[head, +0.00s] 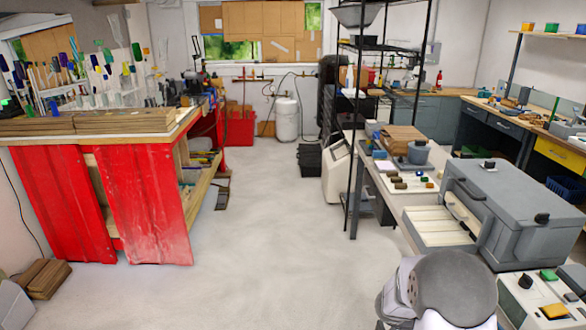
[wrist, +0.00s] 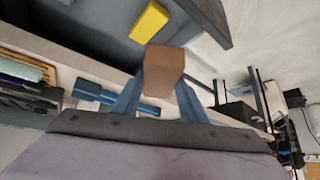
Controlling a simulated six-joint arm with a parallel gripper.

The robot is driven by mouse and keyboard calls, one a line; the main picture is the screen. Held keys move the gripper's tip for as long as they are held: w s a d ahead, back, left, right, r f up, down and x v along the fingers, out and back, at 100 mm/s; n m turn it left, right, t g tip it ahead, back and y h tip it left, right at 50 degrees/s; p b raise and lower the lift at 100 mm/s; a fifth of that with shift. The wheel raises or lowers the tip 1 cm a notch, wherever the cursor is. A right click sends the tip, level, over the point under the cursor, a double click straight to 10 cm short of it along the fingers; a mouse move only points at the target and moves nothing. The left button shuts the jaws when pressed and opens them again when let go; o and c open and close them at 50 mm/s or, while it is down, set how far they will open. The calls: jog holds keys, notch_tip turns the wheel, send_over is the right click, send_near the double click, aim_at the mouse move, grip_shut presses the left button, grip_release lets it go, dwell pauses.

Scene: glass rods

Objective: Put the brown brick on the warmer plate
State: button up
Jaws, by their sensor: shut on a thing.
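My gripper (wrist: 163,82) shows in the wrist view, with its blue fingers on both sides of the brown brick (wrist: 165,62). The fingers are shut on the brick, which sticks out past their tips. The brick looks clear of any surface. In the head view a grey rounded link of my arm shows at the bottom right, but the gripper and the brick are not in sight. A large grey machine (head: 540,205) with a pale slatted opening stands on the right bench. I cannot tell for sure which surface is the warmer plate.
A bench (head: 398,172) with small coloured blocks and a grey pot (head: 418,152) stands beyond the machine. A red workbench (head: 150,200) stands at the left. The floor between is clear. In the wrist view a blue bar-shaped thing (wrist: 95,92) lies behind the fingers.

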jog(key=a+r+n+t+y, duration=0.1)
jog(key=a+n+y, duration=0.2)
jog(key=a+n, duration=0.3)
jog(key=a+r+n+t+y, duration=0.2)
jog(key=a+n, duration=0.3)
jog(key=a, duration=0.8)
jog(key=shift+s+a+n+t+y, duration=0.3)
jog(key=shift+a+n+y, duration=0.1)
jog(key=shift+y, duration=0.4)
jog(key=shift+r, duration=0.15)
